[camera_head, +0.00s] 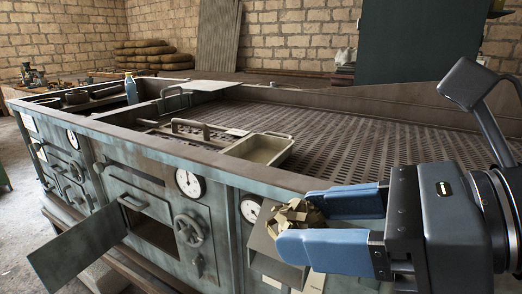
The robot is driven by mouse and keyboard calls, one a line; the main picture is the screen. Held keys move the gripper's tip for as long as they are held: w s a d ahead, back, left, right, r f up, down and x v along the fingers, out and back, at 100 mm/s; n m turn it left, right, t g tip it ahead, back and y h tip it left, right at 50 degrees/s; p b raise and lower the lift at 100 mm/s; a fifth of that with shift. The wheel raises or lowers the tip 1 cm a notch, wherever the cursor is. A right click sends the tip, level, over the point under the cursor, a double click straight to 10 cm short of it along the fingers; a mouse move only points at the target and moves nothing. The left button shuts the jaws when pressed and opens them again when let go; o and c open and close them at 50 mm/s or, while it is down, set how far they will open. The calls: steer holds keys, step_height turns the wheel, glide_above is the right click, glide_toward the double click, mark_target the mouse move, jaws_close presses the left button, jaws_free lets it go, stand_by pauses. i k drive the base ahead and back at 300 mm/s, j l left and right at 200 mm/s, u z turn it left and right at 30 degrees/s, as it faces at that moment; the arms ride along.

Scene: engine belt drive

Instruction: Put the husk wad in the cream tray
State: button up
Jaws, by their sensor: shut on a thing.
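The husk wad (292,216) is a crumpled tan and brown clump. My gripper (299,220) is shut on it, with its two blue fingers on either side of the wad. The gripper is at the lower right, in front of the near edge of the machine. The cream tray (262,150) is a shallow rectangular tray resting on the slatted bed, farther back and to the left of the gripper. The part of its inside that I see looks empty. The far finger and the near finger partly cover the wad.
The machine's raised rim (190,152) runs between my gripper and the tray. A metal handle (190,128) stands close left of the tray. A blue bottle (131,89) stands farther left. The slatted bed (370,135) is clear right of the tray. A small door (85,245) hangs open at the front.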

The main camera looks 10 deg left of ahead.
mark_target(252, 158)
steer(key=i, duration=1.2)
